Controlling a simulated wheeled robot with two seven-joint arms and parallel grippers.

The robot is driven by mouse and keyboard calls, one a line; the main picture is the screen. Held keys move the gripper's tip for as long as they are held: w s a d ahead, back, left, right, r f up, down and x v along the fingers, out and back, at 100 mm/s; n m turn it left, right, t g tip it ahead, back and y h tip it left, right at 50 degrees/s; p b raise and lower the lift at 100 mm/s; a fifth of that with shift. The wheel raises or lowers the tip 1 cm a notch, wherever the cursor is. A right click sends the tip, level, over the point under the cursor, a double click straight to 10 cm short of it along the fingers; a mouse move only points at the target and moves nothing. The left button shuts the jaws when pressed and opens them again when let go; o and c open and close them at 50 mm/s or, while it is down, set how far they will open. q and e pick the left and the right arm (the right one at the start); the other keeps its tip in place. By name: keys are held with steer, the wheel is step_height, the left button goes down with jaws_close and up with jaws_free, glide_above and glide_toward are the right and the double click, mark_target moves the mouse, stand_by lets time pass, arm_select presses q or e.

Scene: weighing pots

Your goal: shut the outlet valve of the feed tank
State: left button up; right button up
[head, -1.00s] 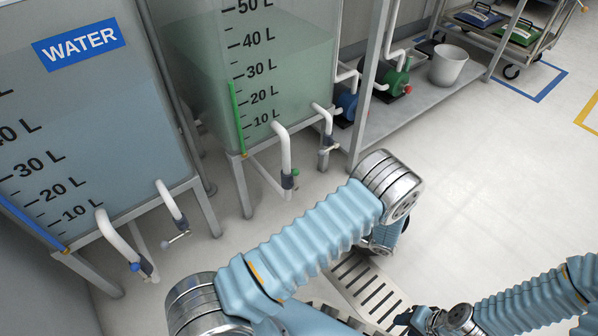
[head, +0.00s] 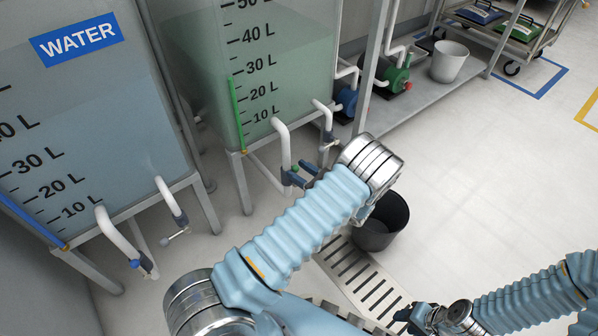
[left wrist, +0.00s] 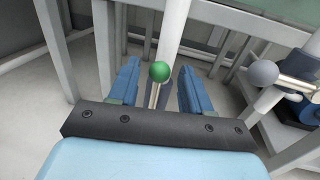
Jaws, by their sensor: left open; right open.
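The tank with green-tinted liquid (head: 275,75) stands at centre in the head view. Its white outlet pipe (head: 284,145) comes down in front and carries a valve with a green-knobbed lever (head: 295,168). In the left wrist view the green knob (left wrist: 159,71) and its short metal stem lie between the two blue fingers of my left gripper (left wrist: 158,88). Those fingers are apart, with a gap on each side of the knob. In the head view my left gripper (head: 299,174) is at the valve. My right gripper (head: 407,318) is open and empty, low at right, away from the tanks.
The WATER tank (head: 90,110) stands at left with its own pipes and valves. A second pipe with a grey-knobbed valve (left wrist: 263,73) is right of the green knob. A dark bucket (head: 380,222) stands behind my left arm. Floor at right is clear.

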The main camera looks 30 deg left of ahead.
arm_select(q)
steer(key=shift+a, duration=0.3)
jaws_close()
stand_by(0.4)
